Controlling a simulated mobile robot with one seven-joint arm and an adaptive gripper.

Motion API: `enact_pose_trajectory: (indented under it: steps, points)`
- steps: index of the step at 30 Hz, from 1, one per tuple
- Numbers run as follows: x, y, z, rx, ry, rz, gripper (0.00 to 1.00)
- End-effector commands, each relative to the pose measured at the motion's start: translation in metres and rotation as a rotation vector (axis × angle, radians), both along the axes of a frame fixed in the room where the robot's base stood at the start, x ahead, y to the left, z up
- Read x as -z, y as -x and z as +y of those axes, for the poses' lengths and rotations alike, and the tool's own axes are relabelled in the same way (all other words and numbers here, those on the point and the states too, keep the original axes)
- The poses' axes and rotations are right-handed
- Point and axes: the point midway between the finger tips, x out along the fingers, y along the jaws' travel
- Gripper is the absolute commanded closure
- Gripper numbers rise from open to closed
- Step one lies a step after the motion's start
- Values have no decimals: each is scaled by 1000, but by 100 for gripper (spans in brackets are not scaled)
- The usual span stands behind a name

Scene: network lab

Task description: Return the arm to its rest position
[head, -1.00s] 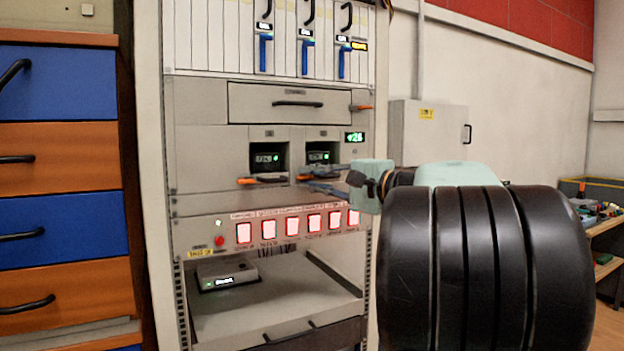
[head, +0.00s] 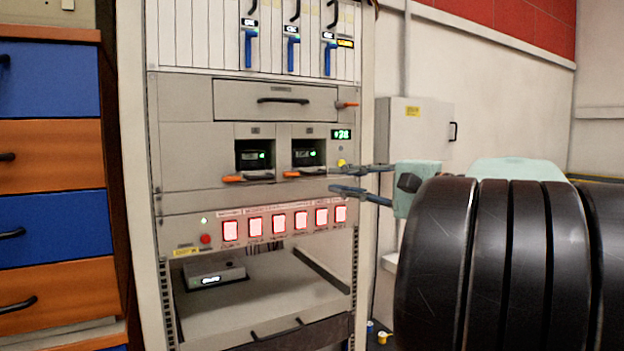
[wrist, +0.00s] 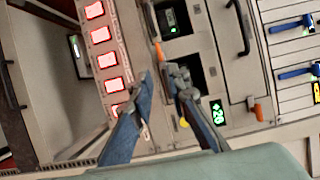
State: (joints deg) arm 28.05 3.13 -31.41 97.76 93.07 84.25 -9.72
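My gripper (head: 335,178) is at the right side of the equipment rack (head: 185,100), level with the lower edge of the two-bay unit. Its two fingers point left, with a gap between them and nothing held. In the wrist view the parted fingers (wrist: 160,76) reach over the rack front, between the row of red-lit buttons (wrist: 103,35) and the two dark bays. My dark arm fills the lower right of the head view.
The two bays (head: 308,153) have orange-tipped handles below them. A drawer (head: 275,100) and blue-handled modules (head: 292,52) are above. A low shelf holds a small grey box (head: 215,275). A wall cabinet (head: 415,140) is behind the gripper; blue and orange drawers (head: 50,165) stand left.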

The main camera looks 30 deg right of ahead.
Motion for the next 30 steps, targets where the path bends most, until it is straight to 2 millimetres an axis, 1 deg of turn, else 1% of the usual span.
enact_pose_trajectory:
  steps: [1,5,20,23,25,28,30]
  points:
    - [0,3,-2,1,0,0,84]
    - [0,7,-3,0,0,0,84]
    - [1,5,-2,1,21,9,84]
    - [7,3,0,6,111,46,84]
    - [15,2,-1,14,224,91,84]
    - [29,4,-9,24,448,165,84]
    - [37,8,-21,28,620,217,84]
